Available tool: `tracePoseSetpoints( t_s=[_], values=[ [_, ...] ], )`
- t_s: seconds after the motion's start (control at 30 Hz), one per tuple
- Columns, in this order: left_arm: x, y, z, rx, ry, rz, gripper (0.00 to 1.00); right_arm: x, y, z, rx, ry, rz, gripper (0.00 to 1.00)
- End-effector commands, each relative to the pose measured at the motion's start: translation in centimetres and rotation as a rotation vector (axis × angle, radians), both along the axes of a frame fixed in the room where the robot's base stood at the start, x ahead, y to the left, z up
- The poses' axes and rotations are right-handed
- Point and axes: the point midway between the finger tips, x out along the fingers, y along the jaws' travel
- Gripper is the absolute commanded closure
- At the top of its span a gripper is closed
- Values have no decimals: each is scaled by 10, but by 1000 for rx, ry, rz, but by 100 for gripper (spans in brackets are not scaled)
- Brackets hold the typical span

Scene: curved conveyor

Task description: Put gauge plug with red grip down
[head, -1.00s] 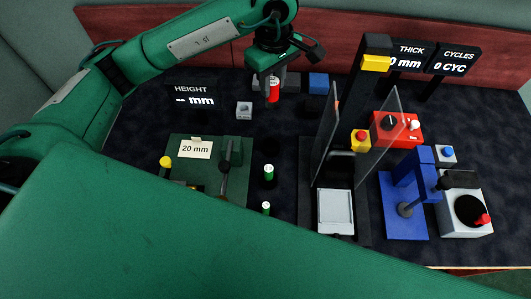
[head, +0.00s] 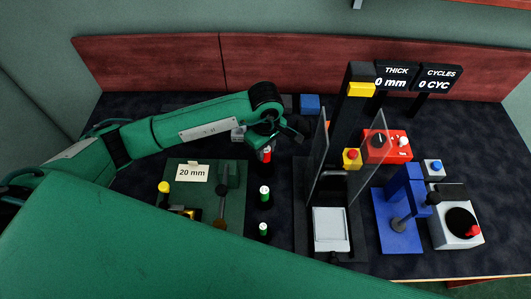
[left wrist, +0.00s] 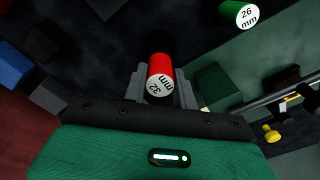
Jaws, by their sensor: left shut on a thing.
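The gauge plug with red grip (head: 266,156) is in my left gripper (head: 264,148), in line behind the two green-topped plugs in the head view. In the left wrist view the red grip (left wrist: 160,72) sits between the fingers, its white end marked 32 mm facing the camera. My left gripper (left wrist: 155,84) is shut on it. The plug's lower end is hidden or dark, so I cannot tell whether it touches anything below. My right gripper is not in view.
Green-topped plugs (head: 264,194) (head: 263,231) stand in front of the red one. The green plate (head: 182,210) with a 20 mm label is to the left. A press with clear guards (head: 318,170) and a blue fixture (head: 395,225) are to the right.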

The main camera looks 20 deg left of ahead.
Motion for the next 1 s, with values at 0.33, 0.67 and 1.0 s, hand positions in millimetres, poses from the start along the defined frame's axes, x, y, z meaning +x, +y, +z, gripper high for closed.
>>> tracePoseSetpoints(
  t_s=[0.33,0.67,1.0],
  values=[
    [0,0,-32,0,0,-1,100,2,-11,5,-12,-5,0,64],
    [0,0,-35,0,1,0,60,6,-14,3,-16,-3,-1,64],
    [0,0,-34,0,1,0,50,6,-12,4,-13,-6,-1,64]
  ],
)
